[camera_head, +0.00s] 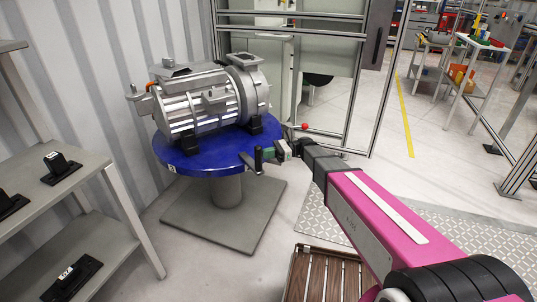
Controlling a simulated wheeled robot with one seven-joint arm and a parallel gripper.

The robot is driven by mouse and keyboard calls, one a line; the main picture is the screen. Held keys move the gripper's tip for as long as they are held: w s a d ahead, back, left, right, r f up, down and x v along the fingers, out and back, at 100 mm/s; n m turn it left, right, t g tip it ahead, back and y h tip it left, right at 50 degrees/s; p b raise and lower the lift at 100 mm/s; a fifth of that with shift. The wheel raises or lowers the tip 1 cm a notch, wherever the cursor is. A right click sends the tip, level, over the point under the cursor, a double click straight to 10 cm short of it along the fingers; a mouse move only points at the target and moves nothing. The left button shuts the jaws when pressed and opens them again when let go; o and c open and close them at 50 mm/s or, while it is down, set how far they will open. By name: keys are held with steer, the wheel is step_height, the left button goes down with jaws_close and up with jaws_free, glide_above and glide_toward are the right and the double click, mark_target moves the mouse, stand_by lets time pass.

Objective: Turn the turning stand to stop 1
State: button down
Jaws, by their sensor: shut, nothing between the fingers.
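The turning stand has a round blue top (208,157) on a grey column (227,190) and a square base plate (222,222). A silver drive unit (205,100) lies on black supports on the blue top. A small white mark (172,169) shows on the rim at the front left; its text is too small to read. My gripper (262,156) is shut and empty at the front right edge of the blue top.
A grey shelf (85,190) with black parts stands at the left. A wooden slatted crate (325,272) sits on the floor at the bottom, below my arm. A framed glass partition (335,90) stands behind the stand. Floor is free between the shelf and the base plate.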

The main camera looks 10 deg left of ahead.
steer(key=s+a+m+t+y, duration=0.2)
steer(key=s+a+t, duration=0.3)
steer(key=s+a, duration=0.7)
steer(key=shift+s+a+m+t, duration=0.3)
steer(key=shift+a+m, duration=0.6)
steer(key=shift+a, duration=0.85)
steer(key=shift+r, duration=0.1)
steer(key=s+v, duration=0.1)
steer(key=v, duration=1.4)
steer(key=shift+f, duration=0.3)
steer(key=shift+d, duration=0.1)
